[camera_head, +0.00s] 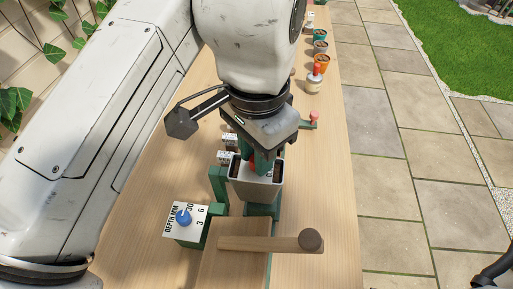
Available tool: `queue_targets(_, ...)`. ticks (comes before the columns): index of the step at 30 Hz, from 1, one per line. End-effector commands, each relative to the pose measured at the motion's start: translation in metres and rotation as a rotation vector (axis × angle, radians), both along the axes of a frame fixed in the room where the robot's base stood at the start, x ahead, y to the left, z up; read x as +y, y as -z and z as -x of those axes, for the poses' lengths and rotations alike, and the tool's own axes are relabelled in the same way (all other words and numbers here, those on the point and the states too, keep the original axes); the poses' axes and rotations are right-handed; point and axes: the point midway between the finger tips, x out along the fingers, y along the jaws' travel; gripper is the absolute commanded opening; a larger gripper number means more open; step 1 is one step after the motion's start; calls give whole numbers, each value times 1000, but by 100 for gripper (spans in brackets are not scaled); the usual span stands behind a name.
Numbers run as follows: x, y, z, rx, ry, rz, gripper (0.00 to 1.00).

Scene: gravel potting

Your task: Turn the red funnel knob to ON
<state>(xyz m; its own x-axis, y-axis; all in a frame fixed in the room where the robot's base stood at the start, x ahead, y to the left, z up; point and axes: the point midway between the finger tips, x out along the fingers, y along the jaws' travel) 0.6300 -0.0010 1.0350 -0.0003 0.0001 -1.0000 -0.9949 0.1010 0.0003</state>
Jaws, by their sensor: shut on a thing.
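My gripper (262,158) points down in the middle of the view, behind a grey square-mouthed container (257,187) that may be the funnel. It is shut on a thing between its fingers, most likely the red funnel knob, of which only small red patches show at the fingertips. The gripper body hides the rest of the knob and any ON or OFF marks, so I cannot tell how it is turned. Green supports (218,187) stand around the container.
A blue knob (183,216) sits on a white DEPTH MM plate (172,231) at the front left. A wooden handle with a dark round end (311,240) crosses the front. A small pinkish-red knob (314,117) is right of my gripper.

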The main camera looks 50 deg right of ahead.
Motion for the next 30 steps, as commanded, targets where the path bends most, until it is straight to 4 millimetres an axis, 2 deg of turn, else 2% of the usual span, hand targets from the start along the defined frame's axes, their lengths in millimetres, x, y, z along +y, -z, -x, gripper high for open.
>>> queue_targets(8,0,-1,0,0,-22,2,0)
queue_targets(14,0,-2,0,1,-105,2,0)
queue_targets(30,0,-4,0,2,-586,2,0)
